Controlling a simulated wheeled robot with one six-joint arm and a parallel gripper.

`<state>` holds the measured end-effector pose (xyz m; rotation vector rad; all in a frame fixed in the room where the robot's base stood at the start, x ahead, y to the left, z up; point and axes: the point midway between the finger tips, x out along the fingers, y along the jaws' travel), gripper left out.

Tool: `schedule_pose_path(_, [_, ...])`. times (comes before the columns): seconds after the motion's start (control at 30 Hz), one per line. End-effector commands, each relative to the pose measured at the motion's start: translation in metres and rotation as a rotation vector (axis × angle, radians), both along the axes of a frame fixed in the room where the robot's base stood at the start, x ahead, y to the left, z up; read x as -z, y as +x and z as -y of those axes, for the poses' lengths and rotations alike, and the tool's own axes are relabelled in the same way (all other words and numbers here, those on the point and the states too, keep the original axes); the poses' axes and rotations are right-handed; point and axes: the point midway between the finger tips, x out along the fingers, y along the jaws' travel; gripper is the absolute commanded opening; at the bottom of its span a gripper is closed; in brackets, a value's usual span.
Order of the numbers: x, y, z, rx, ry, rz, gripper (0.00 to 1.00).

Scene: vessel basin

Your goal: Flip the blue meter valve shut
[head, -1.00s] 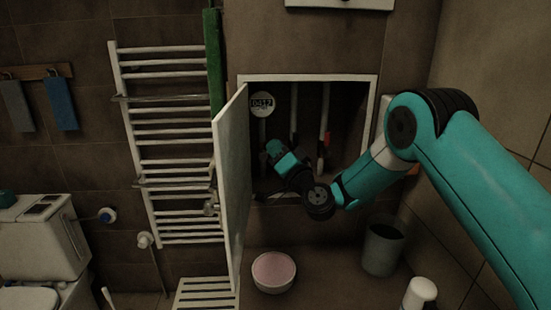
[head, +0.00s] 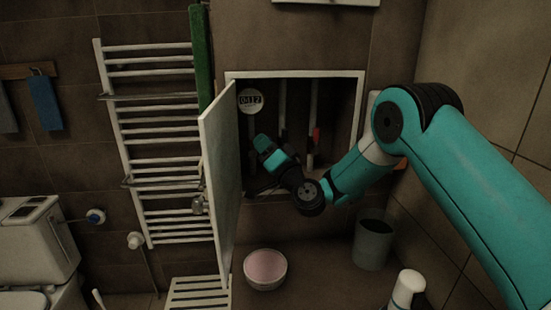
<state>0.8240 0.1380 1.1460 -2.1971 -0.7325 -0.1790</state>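An open wall cabinet (head: 361,110) holds several vertical pipes and a round white meter (head: 250,101) reading what looks like 0412. A red valve handle (head: 316,135) shows on the right pipe. I cannot make out a blue meter valve in the cabinet; the area below the meter is dark and partly covered by my arm. My gripper (head: 258,188) is at the lower left of the cabinet opening, below the meter. Its fingers are dark against the dark interior, so I cannot tell how far apart they are or whether they touch anything.
The cabinet door (head: 221,180) stands open on the left, close to my gripper. A towel radiator (head: 155,145) with a green towel (head: 201,60) is beyond it. A pink bowl (head: 266,268), a grey bin (head: 373,240) and a white bottle (head: 405,290) stand below.

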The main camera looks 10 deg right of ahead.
Motion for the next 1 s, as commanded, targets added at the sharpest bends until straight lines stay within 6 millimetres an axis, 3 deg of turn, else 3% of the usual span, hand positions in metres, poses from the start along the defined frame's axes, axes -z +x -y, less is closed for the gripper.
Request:
schedule_pose_path(0.33, [-0.015, 0.001, -0.003, 0.002, -0.166, -0.002, 0.38])
schedule_pose_path(1.0, [-0.024, 0.0, -0.015, -0.002, -0.514, 0.0, 0.38])
